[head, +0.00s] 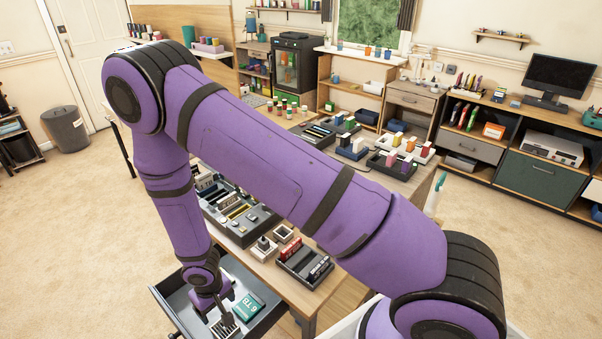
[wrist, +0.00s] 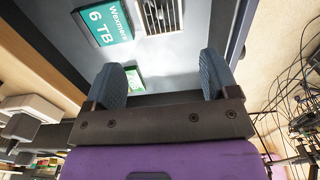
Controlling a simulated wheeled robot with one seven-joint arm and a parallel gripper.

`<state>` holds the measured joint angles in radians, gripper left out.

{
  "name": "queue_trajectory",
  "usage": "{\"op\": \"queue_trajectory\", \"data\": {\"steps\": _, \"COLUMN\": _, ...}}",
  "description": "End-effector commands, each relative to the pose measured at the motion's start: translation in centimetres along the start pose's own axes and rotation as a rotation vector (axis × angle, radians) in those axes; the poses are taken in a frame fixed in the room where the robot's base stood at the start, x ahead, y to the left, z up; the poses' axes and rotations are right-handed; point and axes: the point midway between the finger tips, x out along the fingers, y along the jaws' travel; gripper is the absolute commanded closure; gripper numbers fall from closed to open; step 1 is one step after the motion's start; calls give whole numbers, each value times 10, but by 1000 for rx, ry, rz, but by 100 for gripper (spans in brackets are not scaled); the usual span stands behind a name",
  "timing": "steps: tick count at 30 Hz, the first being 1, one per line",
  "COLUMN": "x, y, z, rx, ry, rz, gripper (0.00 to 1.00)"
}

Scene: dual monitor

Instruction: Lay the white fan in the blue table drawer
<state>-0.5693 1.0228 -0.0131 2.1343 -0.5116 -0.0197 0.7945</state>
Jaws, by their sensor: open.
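The white fan, a square slotted piece (head: 224,326), lies in the open drawer (head: 265,319) below the table's front edge. In the wrist view the fan (wrist: 160,15) shows at the top edge, partly cut off, on the drawer's grey-blue floor. My gripper (wrist: 162,70) is open, with nothing between its two blue-grey fingers. The fan is beyond the fingertips in that view and appears apart from them. In the head view my gripper (head: 214,311) is low over the drawer, close to the fan, and its fingers are hard to make out.
A teal "6 TB" box (head: 248,306) lies in the drawer beside the fan. A small green-and-white item (wrist: 134,78) lies in the drawer near my left finger. The table (head: 262,272) above holds several trays and small parts. Open carpet (head: 75,215) lies left.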

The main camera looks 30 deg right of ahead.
Motion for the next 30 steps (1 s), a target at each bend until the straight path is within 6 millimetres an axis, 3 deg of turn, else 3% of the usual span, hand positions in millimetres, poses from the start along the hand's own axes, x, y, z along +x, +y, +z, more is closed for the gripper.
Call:
{"op": "queue_trajectory", "data": {"steps": 5, "x": -38, "y": 11, "z": -18, "rx": 16, "ry": 35, "rz": 9, "gripper": 20}}
{"op": "queue_trajectory", "data": {"steps": 10, "x": -108, "y": 35, "z": -39, "rx": 47, "ry": 90, "rz": 29, "gripper": 20}}
{"op": "queue_trajectory", "data": {"steps": 16, "x": -192, "y": 68, "z": -48, "rx": 84, "ry": 146, "rz": 53, "gripper": 20}}
{"op": "queue_trajectory", "data": {"steps": 23, "x": -282, "y": 106, "z": -37, "rx": 131, "ry": 201, "rz": 73, "gripper": 20}}
{"op": "queue_trajectory", "data": {"steps": 30, "x": -367, "y": 141, "z": -5, "rx": 179, "ry": 253, "rz": 85, "gripper": 20}}
